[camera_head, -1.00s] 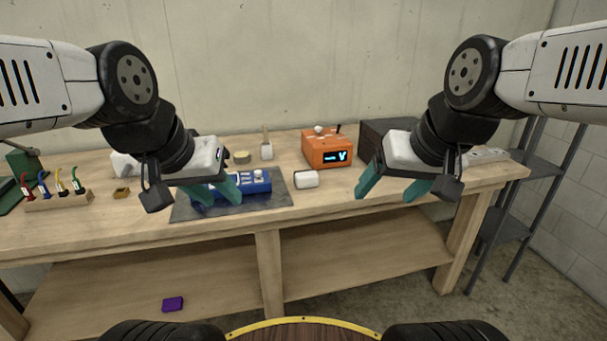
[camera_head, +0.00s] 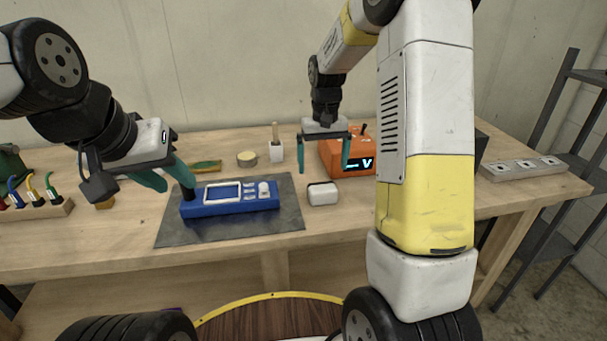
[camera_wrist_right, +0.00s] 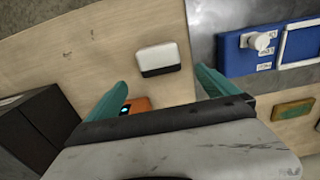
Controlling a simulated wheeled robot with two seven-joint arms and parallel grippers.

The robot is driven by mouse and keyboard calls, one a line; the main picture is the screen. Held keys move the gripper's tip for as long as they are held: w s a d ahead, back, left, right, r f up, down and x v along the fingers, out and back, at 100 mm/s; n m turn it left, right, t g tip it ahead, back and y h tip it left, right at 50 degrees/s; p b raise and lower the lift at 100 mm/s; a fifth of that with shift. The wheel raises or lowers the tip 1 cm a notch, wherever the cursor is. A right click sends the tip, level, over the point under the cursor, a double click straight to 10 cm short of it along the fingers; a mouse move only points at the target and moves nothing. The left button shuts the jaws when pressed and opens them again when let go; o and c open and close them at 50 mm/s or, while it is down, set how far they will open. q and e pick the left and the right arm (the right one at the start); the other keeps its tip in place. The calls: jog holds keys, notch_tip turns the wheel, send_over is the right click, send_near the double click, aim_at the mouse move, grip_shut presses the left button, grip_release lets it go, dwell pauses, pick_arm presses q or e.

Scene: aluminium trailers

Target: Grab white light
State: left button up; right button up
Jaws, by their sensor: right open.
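The white light (camera_head: 322,194) is a small white block with a dark lower edge, lying on the workbench right of the grey mat. It also shows in the right wrist view (camera_wrist_right: 158,57), just beyond and between the fingertips. My right gripper (camera_head: 323,165) is open and empty, fingers pointing down, above and behind the white light in the head view. Its teal fingers also show in the right wrist view (camera_wrist_right: 162,78), apart from the light.
A blue device (camera_head: 232,199) lies on the grey mat (camera_head: 230,230). An orange box with a display (camera_head: 336,158) stands behind the right gripper, partly hidden by my right arm. Bench left of the light is taken by the mat.

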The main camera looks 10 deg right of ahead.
aim_at(322, 185)
jog(key=shift+w+f, duration=0.1)
jog(key=shift+f, duration=0.35)
jog(key=f, duration=0.7)
jog(key=shift+s, duration=0.25)
jog(key=shift+r, duration=0.1)
jog(key=shift+c, duration=0.5)
jog(key=c, duration=1.5)
